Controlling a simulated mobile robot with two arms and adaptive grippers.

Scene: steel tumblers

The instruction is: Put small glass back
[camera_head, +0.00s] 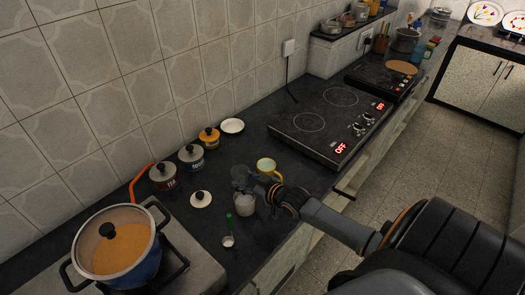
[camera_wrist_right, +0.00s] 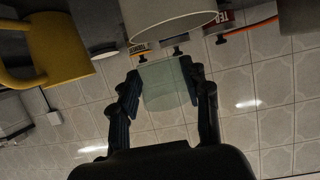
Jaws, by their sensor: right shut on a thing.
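The small glass (camera_wrist_right: 164,84) is a clear, greenish tumbler between the two fingers of my right gripper (camera_wrist_right: 163,92) in the right wrist view. The fingers close on its sides. In the head view my right gripper (camera_head: 247,180) is over the dark counter, left of the yellow mug (camera_head: 266,166), and the glass is hard to make out there. A whitish cup (camera_head: 245,203) stands just below the gripper. It appears close beyond the glass in the wrist view (camera_wrist_right: 166,16). My left gripper is not visible.
Several lidded jars (camera_head: 191,156) and a white saucer (camera_head: 232,126) line the wall. A blue pot (camera_head: 131,257) is at lower left. A lit hob (camera_head: 325,120) is to the right.

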